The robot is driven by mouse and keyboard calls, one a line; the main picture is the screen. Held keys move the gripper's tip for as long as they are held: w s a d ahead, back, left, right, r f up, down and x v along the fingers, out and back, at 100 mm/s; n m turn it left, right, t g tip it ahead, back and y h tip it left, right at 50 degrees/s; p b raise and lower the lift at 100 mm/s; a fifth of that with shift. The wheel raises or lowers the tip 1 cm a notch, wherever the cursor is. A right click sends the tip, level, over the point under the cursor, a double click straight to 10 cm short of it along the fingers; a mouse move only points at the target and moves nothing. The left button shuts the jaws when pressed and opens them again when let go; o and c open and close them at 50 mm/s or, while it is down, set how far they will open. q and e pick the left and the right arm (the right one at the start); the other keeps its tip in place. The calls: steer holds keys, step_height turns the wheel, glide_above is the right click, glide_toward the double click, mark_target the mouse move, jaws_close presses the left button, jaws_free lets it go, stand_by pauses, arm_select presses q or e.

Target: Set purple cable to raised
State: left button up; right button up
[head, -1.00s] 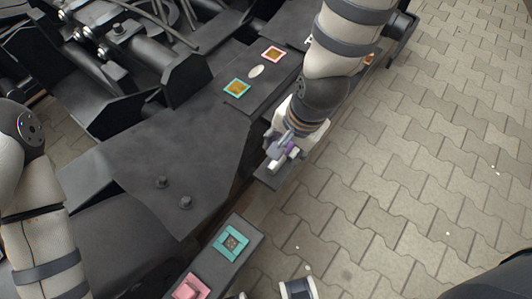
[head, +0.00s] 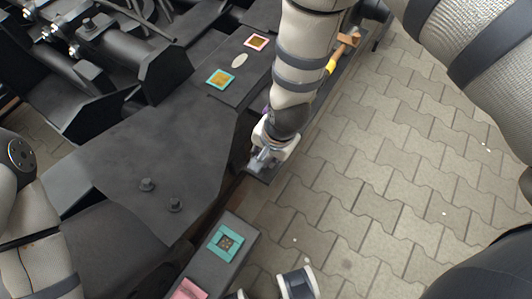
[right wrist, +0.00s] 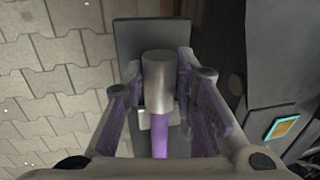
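The purple cable (right wrist: 160,138) shows in the right wrist view, running up from the bottom into a grey cylindrical end (right wrist: 159,80). This end lies in front of a dark plate (right wrist: 142,38) with a small light block beside it. My right gripper (right wrist: 160,72) has its purple-padded fingers on either side of the cylinder, with narrow gaps showing. In the head view my right gripper (head: 266,160) is low at the dark ledge beside the bogie frame, and the arm hides most of the cable. My left gripper is out of view; only its arm shows at the left.
The dark bogie frame (head: 160,145) fills the left and middle. Teal-edged plates (head: 220,79) (head: 227,243), a pink-edged plate (head: 256,41) and a pink block (head: 188,290) sit on it. A yellow-orange part (head: 338,55) is beyond my right arm. Paving (head: 400,180) is clear at right.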

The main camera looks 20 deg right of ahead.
jaws_close()
steer(key=shift+r, duration=0.55)
steer(key=r, duration=0.1)
steer(key=r+g+y+p, duration=0.1)
steer(key=r, duration=0.1)
steer(key=w+d+r+y+p, duration=0.1)
steer(key=r, duration=0.1)
steer(key=shift+g, duration=0.3)
steer(key=shift+m+g+y, duration=0.3)
steer(key=shift+g+y, duration=0.4)
steer(key=shift+y, duration=0.2)
steer(key=v, duration=0.4)
steer(key=shift+w+a+r, duration=0.1)
steer(key=shift+w+a, duration=0.15)
steer(key=shift+w, duration=0.05)
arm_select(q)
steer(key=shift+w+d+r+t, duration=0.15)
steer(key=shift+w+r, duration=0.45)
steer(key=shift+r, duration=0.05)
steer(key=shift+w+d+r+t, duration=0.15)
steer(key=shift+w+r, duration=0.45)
arm_select(e)
steer(key=shift+w+d+r+g+y, duration=0.15)
steer(key=shift+d+r+y, duration=0.1)
steer(key=shift+r, duration=0.2)
steer(key=shift+w+d+r+g+y, duration=0.15)
steer(key=shift+r+y, duration=0.1)
steer(key=shift+r, duration=0.15)
steer(key=shift+s, duration=0.1)
